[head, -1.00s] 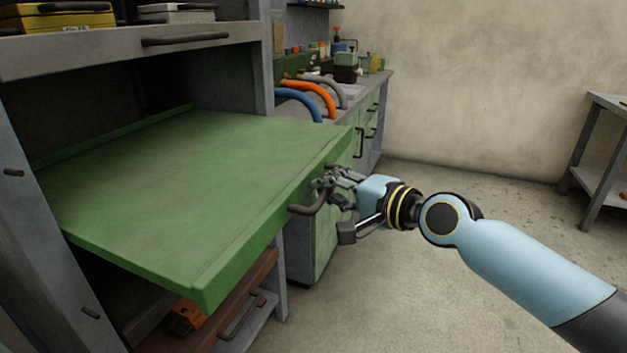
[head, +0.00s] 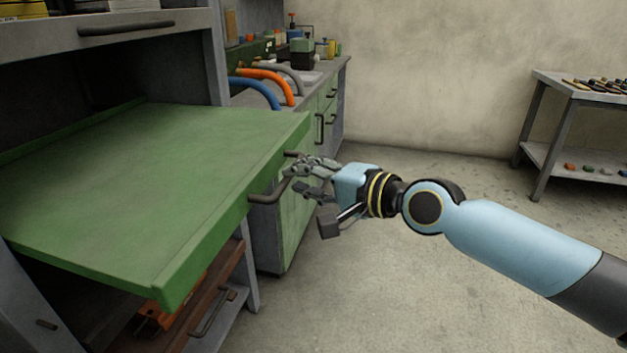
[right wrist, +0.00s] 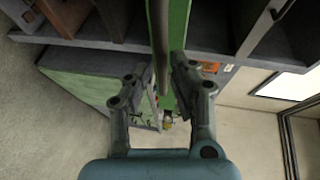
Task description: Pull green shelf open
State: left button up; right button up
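The green shelf (head: 150,170) juts far out of the grey rack in the head view, flat and bare on top. Its dark bar handle (head: 268,197) is on the front edge facing my right gripper. My right gripper (head: 300,180) is open beside the handle, by its far end. In the right wrist view, the open fingers (right wrist: 161,78) are apart, with the handle (right wrist: 161,35) and the green shelf edge (right wrist: 180,30) ahead of and between them. No grip on the handle shows. My left gripper is not in view.
A grey upper shelf (head: 110,50) is above the green one, and a brown lower shelf (head: 205,305) below. A green cabinet (head: 285,225) with hoses on top stands behind. A side table (head: 560,85) is at the right. The floor (head: 400,310) between is clear.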

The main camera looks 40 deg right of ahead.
jog(key=shift+v, duration=2.1)
jog(key=s+d+f+m+g+h, duration=0.1)
jog(key=d+f, duration=0.1)
jog(key=f, duration=0.6)
jog(key=s+d+f+g+h, duration=0.1)
jog(key=d+f+h, duration=0.1)
jog(key=f, duration=0.6)
jog(key=s+f+n+g+h, duration=0.1)
jog(key=s+f+g, duration=0.1)
jog(key=s+f, duration=0.5)
jog(key=s+f+n+g, duration=0.2)
jog(key=s+f+g, duration=0.15)
jog(key=f, duration=0.75)
jog(key=s+a+f+n+g, duration=0.1)
jog(key=s+f+n, duration=0.3)
jog(key=s, duration=0.6)
jog(key=s+a+f+n+g, duration=0.1)
jog(key=s+f+n+g, duration=0.2)
jog(key=s+f, duration=0.4)
jog(key=s+a+f+n+g+h, duration=0.1)
jog(key=s+f+n, duration=0.4)
jog(key=s, duration=0.8)
jog(key=shift+s+a+f+n+g, duration=0.35)
jog(key=shift+a+f+g, duration=0.15)
jog(key=shift+g, duration=0.45)
jog(key=shift+w, duration=0.15)
